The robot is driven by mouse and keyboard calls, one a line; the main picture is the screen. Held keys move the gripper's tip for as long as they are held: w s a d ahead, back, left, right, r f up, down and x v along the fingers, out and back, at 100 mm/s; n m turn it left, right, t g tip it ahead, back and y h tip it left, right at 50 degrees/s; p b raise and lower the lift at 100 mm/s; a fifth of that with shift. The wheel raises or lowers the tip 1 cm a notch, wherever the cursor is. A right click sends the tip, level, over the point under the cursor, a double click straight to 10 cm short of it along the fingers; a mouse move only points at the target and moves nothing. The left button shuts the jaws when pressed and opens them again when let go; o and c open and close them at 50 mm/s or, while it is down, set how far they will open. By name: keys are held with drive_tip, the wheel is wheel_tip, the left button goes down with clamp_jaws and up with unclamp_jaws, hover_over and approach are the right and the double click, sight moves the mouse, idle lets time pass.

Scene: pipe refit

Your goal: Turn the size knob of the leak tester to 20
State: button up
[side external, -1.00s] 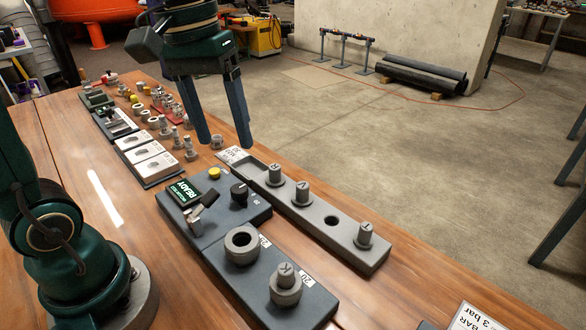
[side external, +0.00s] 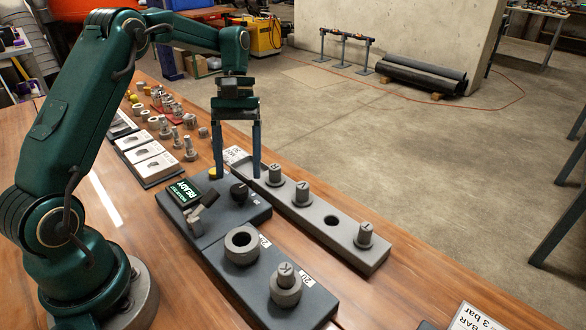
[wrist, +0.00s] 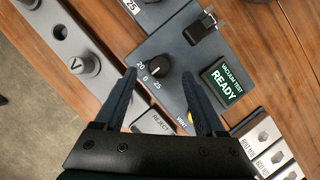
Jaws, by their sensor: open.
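The leak tester (side external: 180,207) is a dark grey box on the wooden bench, with a lit green READY display (side external: 183,191). Its black size knob (side external: 239,191) also shows in the wrist view (wrist: 159,65), with the marks 20, 0 and 25 beside it. The knob's pale pointer line appears turned toward 0, though it is small. My gripper (side external: 237,175) is open and points down above the knob. In the wrist view its fingertips (wrist: 158,73) lie on either side of the knob, apart from it. I cannot tell the exact height.
A yellow vent button (side external: 213,172) and a small clamp (side external: 194,220) sit on the tester. A grey rail (side external: 350,256) with upright plugs stands behind it. A block with a ring (side external: 241,245) and a plug (side external: 286,285) is in front.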

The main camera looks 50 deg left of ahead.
sight(239, 187)
drive_tip(key=shift+x, duration=1.7)
clamp_jaws()
